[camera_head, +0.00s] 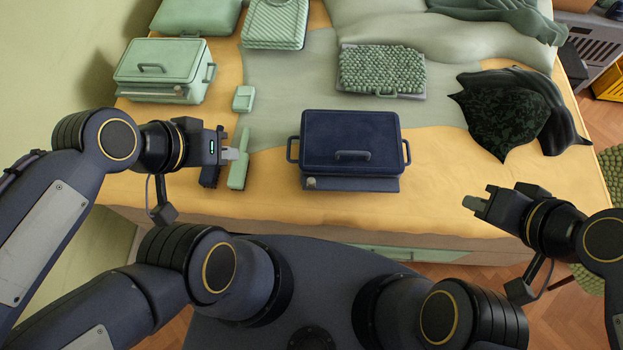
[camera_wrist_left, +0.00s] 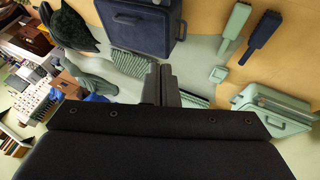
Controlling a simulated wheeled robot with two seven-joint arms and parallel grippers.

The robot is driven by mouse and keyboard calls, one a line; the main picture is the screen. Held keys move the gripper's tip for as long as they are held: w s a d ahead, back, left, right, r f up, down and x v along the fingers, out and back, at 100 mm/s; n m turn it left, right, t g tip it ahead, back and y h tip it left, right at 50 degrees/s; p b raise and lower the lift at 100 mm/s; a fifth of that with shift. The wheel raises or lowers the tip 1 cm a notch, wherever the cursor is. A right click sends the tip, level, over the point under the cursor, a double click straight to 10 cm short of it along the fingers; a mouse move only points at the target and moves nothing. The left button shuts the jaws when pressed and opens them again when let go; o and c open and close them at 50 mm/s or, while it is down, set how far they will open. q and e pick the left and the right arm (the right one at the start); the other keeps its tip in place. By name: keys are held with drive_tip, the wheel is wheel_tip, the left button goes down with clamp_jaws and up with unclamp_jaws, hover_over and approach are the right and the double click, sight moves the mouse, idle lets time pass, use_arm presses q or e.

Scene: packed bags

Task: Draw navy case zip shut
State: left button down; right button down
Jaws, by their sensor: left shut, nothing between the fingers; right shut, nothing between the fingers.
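The navy case (camera_head: 350,140) lies on the bed near its front edge, lid down, with a handle on its front and a loop at each side. A small light zip pull (camera_head: 311,183) shows at the left end of its front strip. The case also shows at the top of the left wrist view (camera_wrist_left: 140,25). My left gripper (camera_head: 232,154) is shut and empty, left of the case and apart from it, over the green brush. My right gripper (camera_head: 472,203) is shut and empty, to the right of the case, over the bed's front edge.
A pale green case (camera_head: 160,68) stands at the back left. A green brush (camera_head: 239,165) and a small green box (camera_head: 243,98) lie left of the navy case. A knobbly green case (camera_head: 381,70) lies behind it, and dark green cloth (camera_head: 505,108) lies to the right.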

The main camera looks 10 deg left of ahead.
use_arm(q)
drive_tip(key=c, duration=2.2)
unclamp_jaws()
drive_tip(key=c, duration=1.9)
unclamp_jaws()
drive_tip(key=shift+f, duration=0.1)
drive_tip(key=shift+c, duration=0.2)
drive_tip(key=o, duration=0.4)
drive_tip(key=w+d+f+n+g+b, duration=0.1)
drive_tip(key=w+f+b, duration=0.1)
drive_tip(key=f+b, duration=0.1)
drive_tip(key=w+d+f+n+g+b, duration=0.1)
drive_tip(key=w+f+n+g+b, duration=0.1)
drive_tip(key=f+b, duration=0.1)
drive_tip(key=w+d+f+n+g+b, duration=0.1)
drive_tip(key=w+f+n+b, duration=0.1)
drive_tip(key=w+f+b, duration=0.1)
drive_tip(key=shift+d+b, duration=0.1)
drive_tip(key=shift+b, duration=0.45)
drive_tip(key=n+g+b, duration=0.4)
drive_tip(key=b, duration=0.2)
approach(311, 180)
drive_tip(key=shift+n, duration=0.3)
drive_tip(key=b+x, duration=0.1)
drive_tip(key=x, duration=0.7)
drive_tip(key=shift+r, duration=0.1)
clamp_jaws()
